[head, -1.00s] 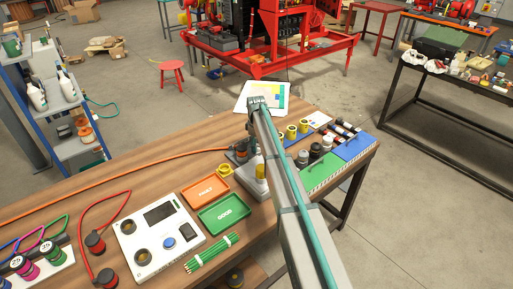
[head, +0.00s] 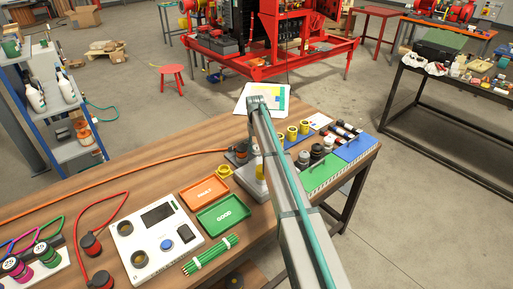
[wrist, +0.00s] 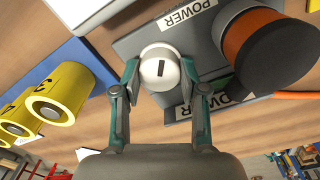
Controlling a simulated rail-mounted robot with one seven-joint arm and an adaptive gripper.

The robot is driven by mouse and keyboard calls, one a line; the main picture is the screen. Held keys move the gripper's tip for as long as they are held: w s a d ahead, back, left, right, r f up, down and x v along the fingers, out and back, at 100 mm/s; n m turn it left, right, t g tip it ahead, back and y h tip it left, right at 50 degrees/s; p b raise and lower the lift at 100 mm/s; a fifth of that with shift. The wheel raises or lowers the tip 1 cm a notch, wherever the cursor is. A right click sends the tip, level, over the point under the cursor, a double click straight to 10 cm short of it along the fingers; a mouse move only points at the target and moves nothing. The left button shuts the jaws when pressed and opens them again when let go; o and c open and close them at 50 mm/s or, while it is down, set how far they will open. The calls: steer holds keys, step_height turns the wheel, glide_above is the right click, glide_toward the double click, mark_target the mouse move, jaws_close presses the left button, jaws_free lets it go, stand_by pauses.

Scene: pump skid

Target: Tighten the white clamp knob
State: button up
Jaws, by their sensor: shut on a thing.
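The white clamp knob (wrist: 159,72), round with a short black mark on its face, shows in the wrist view. My gripper (wrist: 160,66) has one teal-edged finger on each side of it and is shut on it. Behind the knob is a grey fixture (wrist: 205,40) with POWER labels. A dark round connector with an orange band (wrist: 262,45) stands on the right of the fixture. In the head view my arm hides the knob and the fingers; the dark connector (head: 238,153) shows just left of my arm.
Yellow cylinders (wrist: 62,92) stand left of my gripper in the wrist view. On the wooden bench (head: 100,185) are an orange tray (head: 204,190), a green tray (head: 224,214), a white test box (head: 155,240), green rods (head: 210,254) and an orange cable (head: 120,171).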

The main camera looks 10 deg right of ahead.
mark_target(256, 147)
steer(key=shift+m, duration=1)
steer(key=o, duration=1.1)
steer(key=shift+o, duration=0.2)
step_height(256, 147, up, 12)
steer(key=shift+a, duration=0.15)
